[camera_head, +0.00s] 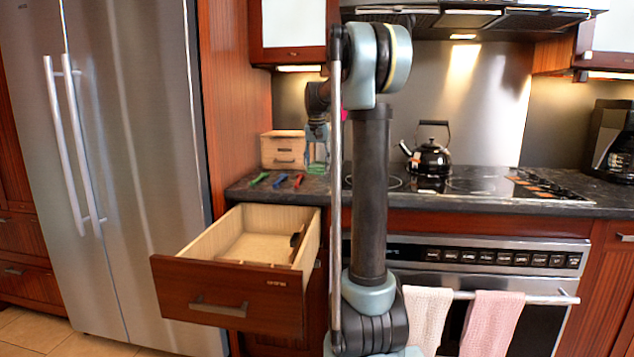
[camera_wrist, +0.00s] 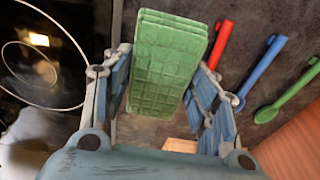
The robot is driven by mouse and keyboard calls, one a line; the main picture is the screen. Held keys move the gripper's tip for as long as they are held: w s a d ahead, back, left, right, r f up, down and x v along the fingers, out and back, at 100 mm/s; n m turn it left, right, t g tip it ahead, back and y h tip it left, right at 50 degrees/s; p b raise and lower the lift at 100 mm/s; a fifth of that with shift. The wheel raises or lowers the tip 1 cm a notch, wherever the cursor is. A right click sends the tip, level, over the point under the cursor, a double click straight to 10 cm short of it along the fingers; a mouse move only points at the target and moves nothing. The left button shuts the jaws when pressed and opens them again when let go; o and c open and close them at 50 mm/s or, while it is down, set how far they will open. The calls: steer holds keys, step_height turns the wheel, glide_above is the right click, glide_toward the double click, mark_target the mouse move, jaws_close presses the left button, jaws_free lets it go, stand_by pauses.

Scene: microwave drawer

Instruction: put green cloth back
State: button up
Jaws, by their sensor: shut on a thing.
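The green cloth (camera_wrist: 168,62) is a folded, quilted stack held between the two fingers of my gripper (camera_wrist: 164,88) in the wrist view. My gripper also shows in the head view (camera_head: 317,152), low over the counter at the left of the stove, beside a small wooden box. The cloth cannot be made out clearly in the head view. A wooden drawer (camera_head: 228,292) with a dark red front stands pulled open below the counter, left of my arm.
Red (camera_head: 298,180), blue (camera_head: 280,181) and green (camera_head: 259,179) utensils lie on the dark counter near the wooden box (camera_head: 284,150). A dark object (camera_head: 297,237) lies in the drawer. A black kettle (camera_head: 430,158) stands on the stove. Two towels hang on the oven handle.

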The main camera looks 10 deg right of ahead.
mark_target(317, 185)
steer(key=shift+f, duration=2.75)
steer(key=o, duration=1.1)
steer(key=shift+r, duration=0.1)
steer(key=r, duration=0.4)
steer(key=s+r, duration=0.1)
steer(key=r, duration=0.6)
steer(key=shift+s+a+r, duration=0.3)
steer(key=shift+s+r, duration=0.05)
steer(key=shift+s, duration=0.05)
steer(key=s+f+n, duration=0.1)
steer(key=s+f, duration=0.9)
steer(key=s, duration=0.4)
steer(key=s+f+n, duration=0.1)
steer(key=s+f, duration=0.9)
steer(key=s, duration=0.4)
steer(key=s+f+n, duration=0.1)
steer(key=s+f, duration=1)
steer(key=s, duration=0.3)
steer(key=shift+s+d+f+n+t+y, duration=0.1)
steer(key=shift+d+n+t+y, duration=0.2)
steer(key=shift+d+n, duration=0.1)
